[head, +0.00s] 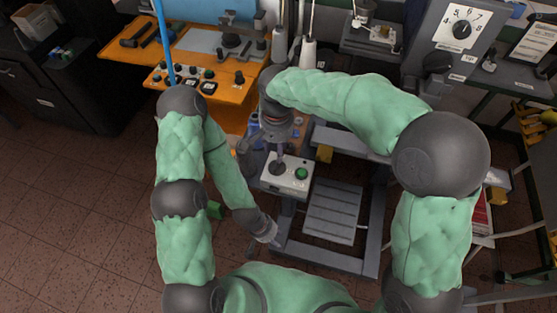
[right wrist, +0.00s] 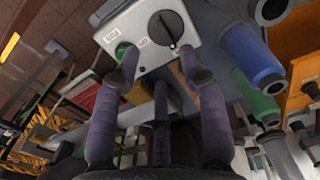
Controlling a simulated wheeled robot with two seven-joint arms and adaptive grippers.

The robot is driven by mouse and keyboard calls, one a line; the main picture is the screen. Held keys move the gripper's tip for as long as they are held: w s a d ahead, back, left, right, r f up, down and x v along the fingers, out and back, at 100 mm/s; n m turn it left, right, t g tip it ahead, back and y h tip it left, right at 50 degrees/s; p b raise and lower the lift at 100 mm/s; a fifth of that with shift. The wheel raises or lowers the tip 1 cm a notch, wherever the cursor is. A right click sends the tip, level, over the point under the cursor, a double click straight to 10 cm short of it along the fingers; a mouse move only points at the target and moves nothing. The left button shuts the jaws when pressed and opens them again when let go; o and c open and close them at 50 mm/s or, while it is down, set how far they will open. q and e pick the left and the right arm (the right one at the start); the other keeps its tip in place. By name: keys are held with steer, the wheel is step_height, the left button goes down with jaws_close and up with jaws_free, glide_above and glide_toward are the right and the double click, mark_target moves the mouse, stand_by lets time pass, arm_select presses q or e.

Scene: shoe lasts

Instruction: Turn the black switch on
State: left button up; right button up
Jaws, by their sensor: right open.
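The black switch (right wrist: 166,28) is a round rotary knob with a pale pointer line, on the face of a white control box (right wrist: 205,25). A green button (right wrist: 122,50) sits beside it on the same face.
An orange bench (head: 225,105) with a panel of knobs stands at the back left. A grey machine with a numbered dial (head: 461,29) is at the back right. A slatted grey platform (head: 332,210) lies right of the box.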

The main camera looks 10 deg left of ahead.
mark_target(277, 167)
step_height(277, 167, down, 9)
steer(key=shift+f+b, duration=0.1)
steer(key=shift+b, duration=0.95)
jaws_close()
